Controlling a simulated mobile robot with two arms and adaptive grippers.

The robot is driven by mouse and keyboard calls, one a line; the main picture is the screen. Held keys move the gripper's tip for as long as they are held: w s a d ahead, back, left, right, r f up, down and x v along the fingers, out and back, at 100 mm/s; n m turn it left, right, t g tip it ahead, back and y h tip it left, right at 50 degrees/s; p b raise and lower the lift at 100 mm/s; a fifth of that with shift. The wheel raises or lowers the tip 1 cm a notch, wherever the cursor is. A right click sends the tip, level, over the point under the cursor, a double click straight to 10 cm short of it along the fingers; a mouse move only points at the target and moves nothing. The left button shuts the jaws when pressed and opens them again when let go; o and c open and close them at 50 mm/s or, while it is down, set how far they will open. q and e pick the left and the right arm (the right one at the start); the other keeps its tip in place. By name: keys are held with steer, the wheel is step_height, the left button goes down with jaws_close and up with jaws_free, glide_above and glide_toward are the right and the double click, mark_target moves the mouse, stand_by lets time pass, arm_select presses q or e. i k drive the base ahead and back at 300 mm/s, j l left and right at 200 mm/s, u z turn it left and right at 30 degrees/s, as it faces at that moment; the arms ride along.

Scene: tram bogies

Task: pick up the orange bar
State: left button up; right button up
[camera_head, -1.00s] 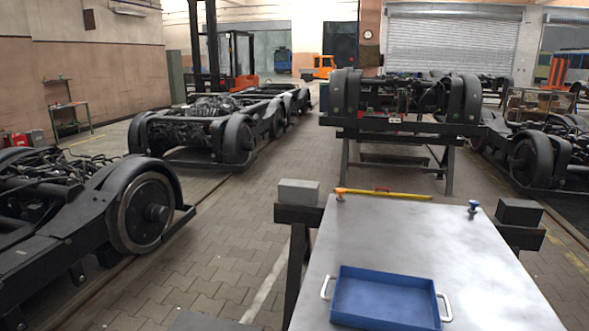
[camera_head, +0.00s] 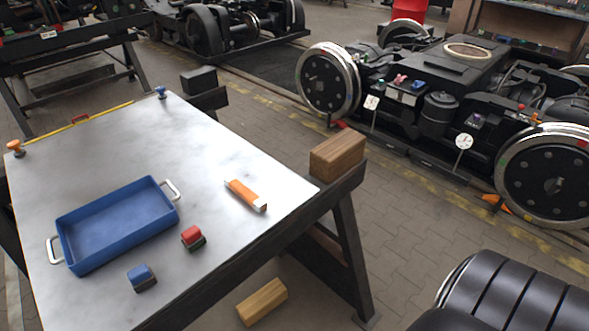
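The orange bar (camera_head: 245,194) lies flat on the grey metal tabletop (camera_head: 200,150), near its right side. Neither of my grippers shows in the head view. Nothing covers the bar.
A blue tray (camera_head: 118,225) with white handles stands on the table. A wooden block (camera_head: 338,157) sits on the trestle end. A bogie (camera_head: 450,110) stands behind, right.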

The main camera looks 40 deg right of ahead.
mark_target(260, 205)
steer(key=z, duration=0.85)
steer(key=i+l+u, duration=0.1)
steer(key=l, duration=0.2)
